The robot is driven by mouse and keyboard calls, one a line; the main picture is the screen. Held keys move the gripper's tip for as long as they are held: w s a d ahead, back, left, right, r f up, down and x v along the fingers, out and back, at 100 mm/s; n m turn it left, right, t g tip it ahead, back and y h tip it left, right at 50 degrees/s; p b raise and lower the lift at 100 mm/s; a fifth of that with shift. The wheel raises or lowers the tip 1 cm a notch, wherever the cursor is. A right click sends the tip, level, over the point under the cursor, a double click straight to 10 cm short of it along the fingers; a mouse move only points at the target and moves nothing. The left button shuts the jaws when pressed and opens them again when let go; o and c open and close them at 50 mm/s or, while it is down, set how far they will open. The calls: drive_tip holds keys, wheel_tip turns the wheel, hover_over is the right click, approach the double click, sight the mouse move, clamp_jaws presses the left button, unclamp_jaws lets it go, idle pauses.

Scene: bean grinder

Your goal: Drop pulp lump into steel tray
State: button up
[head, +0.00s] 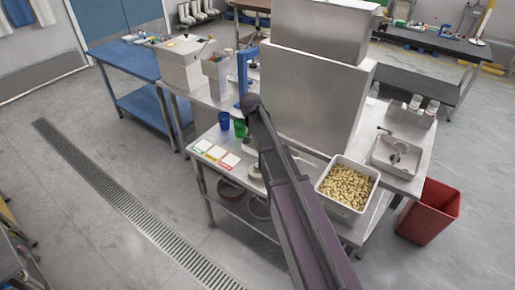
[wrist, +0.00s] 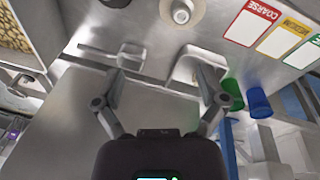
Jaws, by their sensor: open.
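My gripper (wrist: 162,100) is open in the wrist view, with its two fingers spread wide and nothing between them. It faces the steel front of the grinder (wrist: 160,105). I cannot make out a pulp lump in either view. In the head view a shallow light-grey tray (head: 382,160) with a round object in it sits at the right of the bench; I cannot tell whether it is the steel tray. In the head view my arm crosses the middle of the bench and my gripper cannot be made out there.
A bin of beans (head: 326,184) stands at the bench's front right. Blue (head: 224,121) and green (head: 240,128) cups stand left of the grinder. Labelled cards, including a COARSE card (wrist: 252,22), lie at the front left. A red bin (head: 428,212) stands on the floor.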

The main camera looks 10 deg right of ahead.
drive_tip(key=shift+s, duration=0.1)
idle(0.7)
drive_tip(key=s+d+n+y, duration=0.1)
drive_tip(key=s+n, duration=0.4)
drive_tip(key=s, duration=1.9)
drive_tip(key=shift+d+f+y, duration=0.15)
drive_tip(key=shift+d+y, duration=0.25)
drive_tip(key=shift+y, duration=0.1)
drive_tip(key=shift+w, duration=0.1)
drive_tip(key=c, duration=0.5)
